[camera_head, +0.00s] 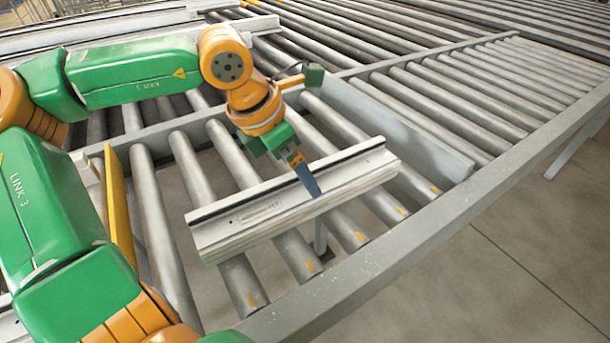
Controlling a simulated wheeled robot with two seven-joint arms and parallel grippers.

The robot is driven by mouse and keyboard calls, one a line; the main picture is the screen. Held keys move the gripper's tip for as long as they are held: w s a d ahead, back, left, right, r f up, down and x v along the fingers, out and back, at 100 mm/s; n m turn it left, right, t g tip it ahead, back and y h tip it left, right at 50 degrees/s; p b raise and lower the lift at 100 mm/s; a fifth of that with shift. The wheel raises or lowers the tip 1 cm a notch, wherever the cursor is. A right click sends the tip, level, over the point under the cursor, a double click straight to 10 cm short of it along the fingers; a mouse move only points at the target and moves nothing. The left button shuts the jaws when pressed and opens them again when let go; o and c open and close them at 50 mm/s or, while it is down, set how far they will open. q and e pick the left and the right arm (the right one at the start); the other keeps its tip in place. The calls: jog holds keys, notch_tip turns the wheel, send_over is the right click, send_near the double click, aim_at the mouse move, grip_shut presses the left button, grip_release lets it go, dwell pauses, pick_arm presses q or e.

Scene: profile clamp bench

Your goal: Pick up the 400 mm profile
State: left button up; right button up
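The 400 mm profile (345,178) is a light grey bar with a dark groove along its top and a small label on its near face. It lies across the rollers. Whether it touches them or is slightly raised cannot be told. My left gripper (303,177) is at the middle of the bar, pointing down. One dark blue finger overlaps the groove and the near face. The other finger is hidden, so its grip cannot be judged. My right gripper is not in view.
Grey rollers (158,225) run under and around the bar, bordered by a near side rail (440,232). A flat grey plate (410,128) stands right of the bar. A yellow upright strip (118,205) is at the left. Rollers at upper right (500,85) are bare.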

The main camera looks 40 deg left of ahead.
aim_at(306, 190)
pick_arm(q)
jog(key=shift+s+d+f+p, duration=0.1)
jog(key=shift+d+f+p, duration=0.25)
jog(key=shift+f, duration=0.25)
jog(key=shift+s+d+f+p, duration=0.1)
jog(key=shift+d+f+p, duration=0.1)
jog(key=shift+f+p, duration=0.3)
jog(key=x, duration=0.3)
jog(key=shift+w+a+f, duration=0.1)
jog(key=shift+a, duration=0.05)
jog(key=shift+w+a+f, duration=0.1)
jog(key=shift+w+f, duration=0.15)
jog(key=shift+s+r, duration=0.15)
jog(key=c, duration=0.8)
grip_shut()
